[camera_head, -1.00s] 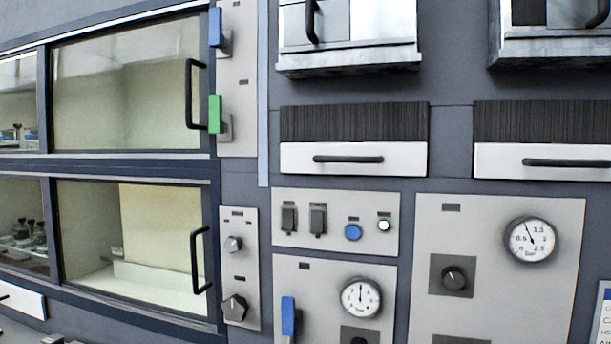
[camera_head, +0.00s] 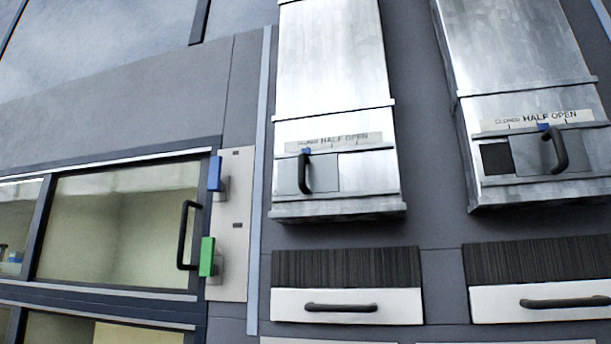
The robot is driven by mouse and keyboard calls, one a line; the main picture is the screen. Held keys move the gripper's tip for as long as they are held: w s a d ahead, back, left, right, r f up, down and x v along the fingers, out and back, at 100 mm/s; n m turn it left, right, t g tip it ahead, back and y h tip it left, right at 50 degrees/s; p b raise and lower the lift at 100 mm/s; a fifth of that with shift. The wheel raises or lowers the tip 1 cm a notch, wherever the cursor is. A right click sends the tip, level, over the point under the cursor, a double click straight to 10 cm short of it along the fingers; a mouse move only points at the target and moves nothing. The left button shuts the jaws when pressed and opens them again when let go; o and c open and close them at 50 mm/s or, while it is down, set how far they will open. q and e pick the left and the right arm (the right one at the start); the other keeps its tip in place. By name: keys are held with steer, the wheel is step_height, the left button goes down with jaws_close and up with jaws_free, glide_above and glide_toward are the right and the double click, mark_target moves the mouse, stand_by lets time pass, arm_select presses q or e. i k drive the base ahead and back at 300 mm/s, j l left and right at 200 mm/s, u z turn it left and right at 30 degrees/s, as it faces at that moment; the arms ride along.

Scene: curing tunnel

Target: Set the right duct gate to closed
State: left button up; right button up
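The right metal duct (camera_head: 520,55) comes down at the upper right. Its sliding gate plate (camera_head: 528,153) has a black handle (camera_head: 555,150). A dark opening (camera_head: 495,158) shows to the left of the plate. The blue pointer (camera_head: 543,127) stands under the word HALF on the scale strip (camera_head: 575,117), which reads CLOSED, HALF, OPEN from left to right. Neither of my grippers shows in the view.
The left duct (camera_head: 335,60) has its gate handle (camera_head: 304,172) at the left, its pointer under CLOSED. Drawers (camera_head: 347,306) with black handles sit below the ducts. A glazed cabinet (camera_head: 120,225) and a panel with blue and green levers (camera_head: 208,256) stand left.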

mark_target(554, 151)
steer(key=z, duration=1.3)
